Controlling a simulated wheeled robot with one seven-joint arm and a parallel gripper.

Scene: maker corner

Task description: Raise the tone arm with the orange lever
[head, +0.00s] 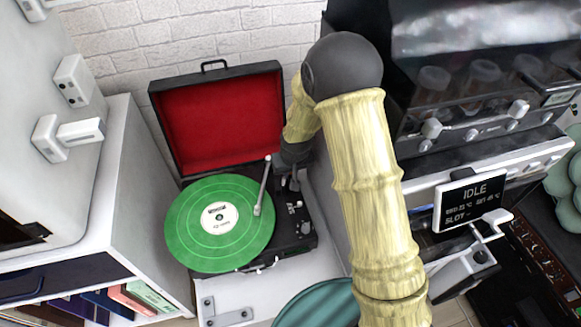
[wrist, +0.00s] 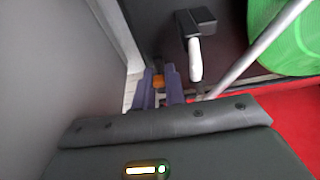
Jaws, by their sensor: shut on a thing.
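A turntable (head: 296,246) with an open red-lined lid (head: 215,120) holds a green record (head: 190,226). The record also shows at the top right of the wrist view (wrist: 289,45). The silver tone arm (head: 263,186) reaches over the record, its head end above or on the outer part; I cannot tell whether it touches. In the wrist view the tone arm (wrist: 255,50) runs diagonally, right of my gripper. My gripper (wrist: 158,90) has its purple fingers shut on the orange lever (wrist: 158,81), whose small orange tip shows between them. In the head view my arm mostly hides the lever.
In the wrist view, a black block with a white lever (wrist: 195,60) stands close beside my fingers. A grey wall or panel (wrist: 50,60) is close on the left. In the head view, a machine with an IDLE display (head: 470,203) stands right, and a teal round object (head: 315,305) in front.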

